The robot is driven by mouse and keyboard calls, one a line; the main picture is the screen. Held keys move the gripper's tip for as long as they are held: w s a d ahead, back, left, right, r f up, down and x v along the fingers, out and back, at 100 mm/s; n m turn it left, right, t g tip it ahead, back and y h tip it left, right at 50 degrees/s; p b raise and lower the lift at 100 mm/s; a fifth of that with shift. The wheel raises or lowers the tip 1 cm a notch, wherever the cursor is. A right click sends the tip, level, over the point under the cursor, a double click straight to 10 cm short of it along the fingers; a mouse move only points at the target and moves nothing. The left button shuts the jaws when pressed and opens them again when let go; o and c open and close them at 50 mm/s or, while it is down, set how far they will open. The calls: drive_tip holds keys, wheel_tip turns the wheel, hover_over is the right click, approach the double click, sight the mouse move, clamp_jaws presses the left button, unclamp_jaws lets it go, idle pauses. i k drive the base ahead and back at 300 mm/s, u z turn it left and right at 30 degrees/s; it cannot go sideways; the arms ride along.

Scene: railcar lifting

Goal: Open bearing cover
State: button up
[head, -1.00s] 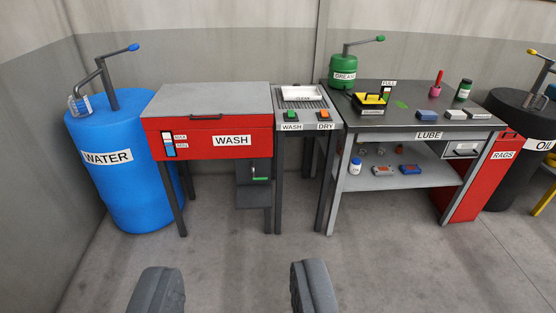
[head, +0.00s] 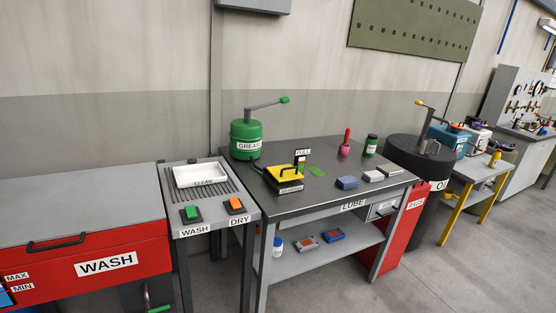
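I see nothing that I can surely name as the bearing cover. A yellow lid with a black handle (head: 287,173) sits on a dark box with a small label at the left of the LUBE table (head: 330,207). The lid looks closed on the box. A small sign reading FULL (head: 302,153) stands just behind it. My gripper is outside the picture, so its state is hidden.
The red WASH cabinet (head: 107,264) and the stand (head: 222,220) with green and orange WASH and DRY buttons are at left. A green GREASE can (head: 245,140) stands behind the yellow lid. A black OIL drum (head: 415,165) is at right. Grey floor (head: 450,270) lies clear at lower right.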

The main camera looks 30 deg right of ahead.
sight(286, 172)
drive_tip(key=z, duration=0.2)
drive_tip(key=i, duration=1.3)
drive_tip(key=z, duration=0.6)
drive_tip(key=i, duration=1.6)
drive_tip(key=z, duration=0.35)
